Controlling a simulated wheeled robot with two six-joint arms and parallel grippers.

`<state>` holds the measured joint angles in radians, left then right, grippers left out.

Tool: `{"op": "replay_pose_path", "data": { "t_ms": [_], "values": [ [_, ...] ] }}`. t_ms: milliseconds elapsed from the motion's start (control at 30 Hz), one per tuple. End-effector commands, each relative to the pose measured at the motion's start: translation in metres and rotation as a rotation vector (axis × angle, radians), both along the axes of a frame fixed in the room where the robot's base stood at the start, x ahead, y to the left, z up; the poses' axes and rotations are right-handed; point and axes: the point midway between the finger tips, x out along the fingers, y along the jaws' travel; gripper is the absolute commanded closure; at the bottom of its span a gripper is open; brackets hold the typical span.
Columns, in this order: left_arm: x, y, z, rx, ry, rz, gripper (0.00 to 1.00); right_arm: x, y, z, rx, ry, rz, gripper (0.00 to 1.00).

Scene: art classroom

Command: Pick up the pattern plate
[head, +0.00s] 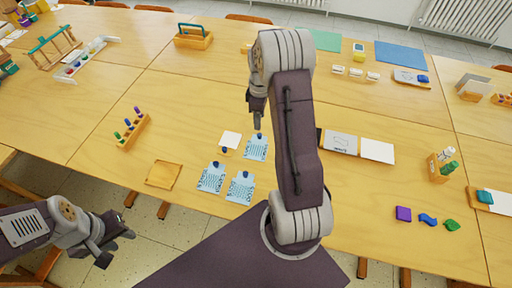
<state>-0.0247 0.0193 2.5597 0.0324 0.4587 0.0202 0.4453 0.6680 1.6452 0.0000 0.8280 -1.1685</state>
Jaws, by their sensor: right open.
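Three light blue plates with printed patterns lie on the wooden table: an upper patterned plate (256,149), a lower left one (210,179) and a lower right one (240,189). Each has a small dark blue knob near its top. I cannot tell which one the task means. My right gripper (257,122) points down just above the upper plate's top edge in the picture; it is open and appears empty. My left gripper (117,248) is open and empty, low at the left, off the table's near edge over the floor.
White boards (377,151) lie right of my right arm. Purple, blue and green pieces (403,214) lie at right.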

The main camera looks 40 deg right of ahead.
Motion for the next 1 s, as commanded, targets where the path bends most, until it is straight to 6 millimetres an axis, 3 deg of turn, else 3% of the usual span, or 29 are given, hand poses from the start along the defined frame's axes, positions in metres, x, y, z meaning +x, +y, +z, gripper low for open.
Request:
{"op": "replay_pose_path", "data": {
  "t_ms": [200,367,600,867,1000],
  "values": [
    [0.000,0.000,-0.003,0.000,0.000,0.000,0.64,-0.001,0.001,-0.033,0.002,0.004,0.001,0.55],
    [0.000,0.000,-0.003,0.000,0.000,0.000,0.64,-0.001,0.001,-0.042,0.001,0.002,0.001,0.55],
    [0.000,0.000,-0.006,0.000,0.000,0.000,0.64,-0.004,0.002,-0.083,0.001,0.002,0.001,0.55],
    [0.000,0.000,-0.006,0.000,0.000,0.000,0.64,-0.003,0.002,-0.088,0.000,0.000,0.001,0.55],
    [0.000,0.000,-0.006,0.000,0.000,0.000,0.64,-0.003,0.002,-0.088,0.000,0.000,0.001,0.88]
  ]
}}
